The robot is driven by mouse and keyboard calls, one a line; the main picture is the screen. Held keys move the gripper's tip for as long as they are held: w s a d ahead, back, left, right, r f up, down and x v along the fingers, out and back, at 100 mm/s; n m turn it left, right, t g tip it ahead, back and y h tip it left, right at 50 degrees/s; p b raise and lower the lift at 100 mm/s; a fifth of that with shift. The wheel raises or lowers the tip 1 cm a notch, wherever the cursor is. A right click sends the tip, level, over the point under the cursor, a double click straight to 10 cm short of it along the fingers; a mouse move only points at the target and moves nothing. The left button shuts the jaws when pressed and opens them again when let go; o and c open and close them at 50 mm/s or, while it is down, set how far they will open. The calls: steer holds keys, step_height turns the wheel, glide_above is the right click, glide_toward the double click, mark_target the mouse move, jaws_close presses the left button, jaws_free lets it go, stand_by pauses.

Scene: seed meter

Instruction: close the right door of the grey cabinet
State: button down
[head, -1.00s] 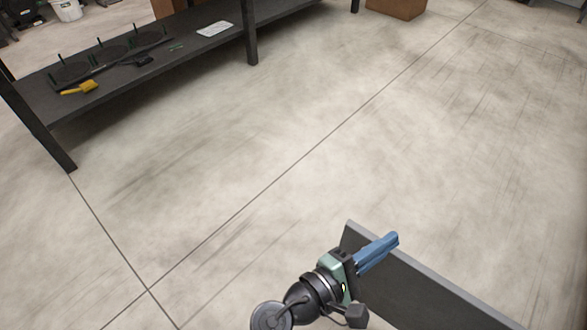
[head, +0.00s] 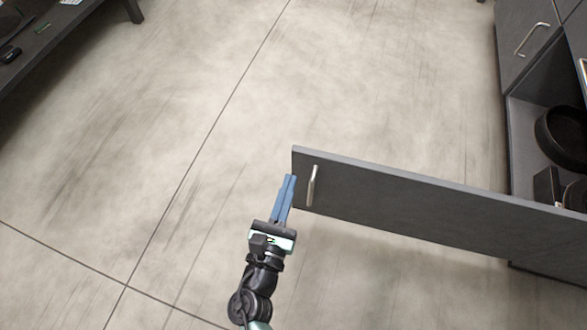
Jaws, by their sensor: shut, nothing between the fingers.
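The right door (head: 400,198) of the grey cabinet (head: 507,60) stands wide open, reaching out from the cabinet across the middle of the head view. A vertical metal handle (head: 312,186) sits near its free edge, on the face turned toward me. My gripper (head: 290,180) is shut and empty, its blue fingers together and pointing away from me. The fingertips are just left of the door's free edge, close to the handle. I cannot tell whether they touch the door.
Inside the open cabinet are a black round pan (head: 563,138) and dark box-like items (head: 547,187). Another cabinet front with a handle (head: 532,39) is at the upper right. A dark low shelf (head: 60,35) is at the upper left. The floor between is clear.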

mark_target(298, 155)
steer(key=shift+b+x, duration=0.65)
steer(key=shift+x, duration=1.7)
steer(key=shift+w, duration=0.15)
